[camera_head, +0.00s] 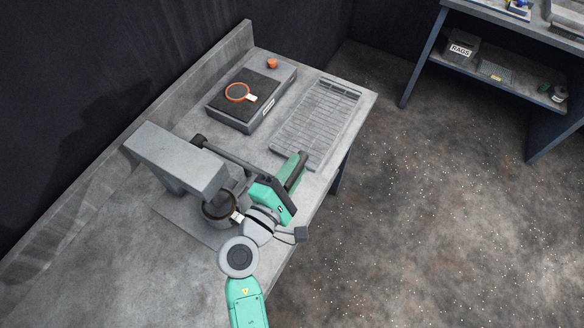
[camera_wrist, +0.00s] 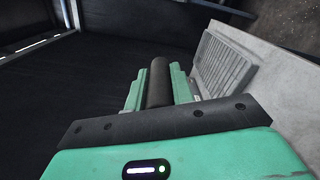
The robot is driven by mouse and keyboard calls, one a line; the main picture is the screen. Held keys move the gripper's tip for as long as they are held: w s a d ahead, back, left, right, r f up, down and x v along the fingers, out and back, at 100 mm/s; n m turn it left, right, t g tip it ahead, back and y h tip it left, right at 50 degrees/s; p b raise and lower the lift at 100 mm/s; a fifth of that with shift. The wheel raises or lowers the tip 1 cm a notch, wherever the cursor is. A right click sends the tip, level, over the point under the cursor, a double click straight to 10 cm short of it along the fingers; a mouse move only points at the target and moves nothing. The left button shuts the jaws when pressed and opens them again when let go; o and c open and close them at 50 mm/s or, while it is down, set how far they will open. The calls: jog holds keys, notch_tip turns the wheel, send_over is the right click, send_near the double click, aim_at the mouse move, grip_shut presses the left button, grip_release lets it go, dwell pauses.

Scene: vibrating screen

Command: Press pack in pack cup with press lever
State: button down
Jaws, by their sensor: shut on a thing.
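The grey press (camera_head: 176,160) stands on the near part of the bench. Its dark press lever (camera_head: 235,158) runs from a pivot knob at the left to the right, toward my gripper (camera_head: 296,170). My gripper is shut on the lever's black cylindrical handle, which shows between the green fingers in the wrist view (camera_wrist: 159,84). The pack cup (camera_head: 219,206) sits under the press head, with a dark rim and a small white tag beside it. My wrist partly covers the area right of the cup. I cannot tell what lies inside the cup.
Behind the press is a grey box with a dark top (camera_head: 244,100), carrying an orange ring (camera_head: 237,92). A small orange piece (camera_head: 272,63) lies at the back. A slatted grey rack (camera_head: 318,120) lies near the bench's right edge. A shelf unit (camera_head: 510,78) stands apart at right.

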jog(key=shift+f, duration=0.35)
jog(key=c, duration=1.2)
grip_release()
jog(key=shift+r, duration=0.1)
jog(key=v, duration=0.8)
jog(key=shift+w, duration=0.1)
